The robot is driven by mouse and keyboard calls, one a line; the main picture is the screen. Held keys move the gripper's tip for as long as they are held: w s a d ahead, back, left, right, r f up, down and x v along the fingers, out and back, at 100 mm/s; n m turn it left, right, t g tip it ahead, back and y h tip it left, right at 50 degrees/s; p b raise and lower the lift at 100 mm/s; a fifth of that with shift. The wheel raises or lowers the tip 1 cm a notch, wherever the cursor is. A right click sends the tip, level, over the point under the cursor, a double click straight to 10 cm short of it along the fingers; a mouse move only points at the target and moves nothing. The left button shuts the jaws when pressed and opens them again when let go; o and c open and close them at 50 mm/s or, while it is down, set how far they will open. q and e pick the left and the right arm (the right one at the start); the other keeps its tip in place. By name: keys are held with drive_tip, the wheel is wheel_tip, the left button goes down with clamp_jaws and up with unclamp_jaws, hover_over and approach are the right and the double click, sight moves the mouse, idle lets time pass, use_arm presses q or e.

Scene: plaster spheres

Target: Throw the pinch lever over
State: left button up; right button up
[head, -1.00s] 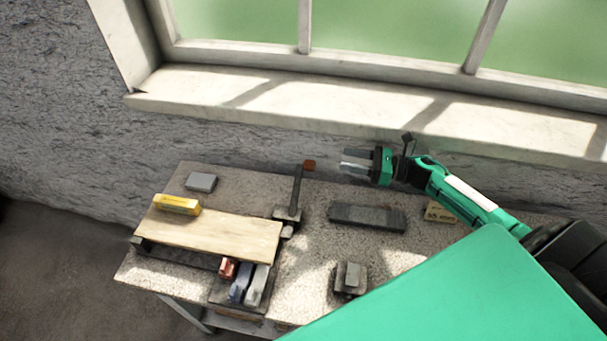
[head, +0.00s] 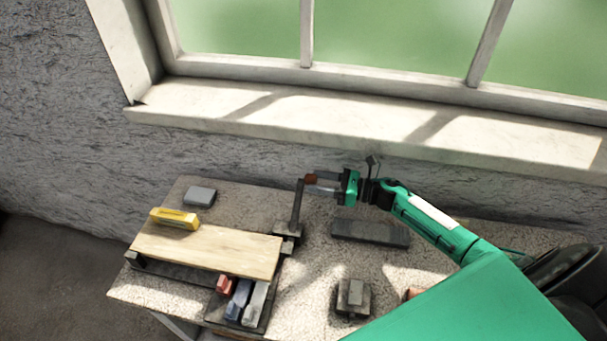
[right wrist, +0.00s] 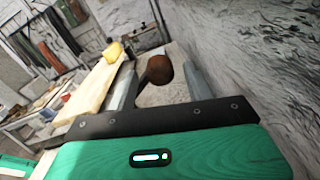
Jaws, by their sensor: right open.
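The pinch lever (head: 297,207) stands upright from a dark base (head: 287,230) beside the wooden board. Its reddish-brown knob (head: 311,178) is at the top. My right gripper (head: 320,184) is open at the knob, reaching in from the right. In the right wrist view the brown knob (right wrist: 159,69) shows between the two grey fingers (right wrist: 160,85), with no clear grip on it. Whether a finger touches the knob I cannot tell. My left gripper is in neither view.
A wooden board (head: 205,250) carries a yellow block (head: 174,218). A grey block (head: 199,195) lies behind it. Several coloured blocks (head: 239,298) sit in a dark holder in front. A dark slab (head: 370,232) and a small square fixture (head: 353,298) stand to the right. The window sill (head: 300,114) runs behind.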

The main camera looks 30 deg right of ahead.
sight(305, 179)
drive_tip(key=p+x, duration=0.1)
drive_tip(key=x, duration=0.4)
clamp_jaws()
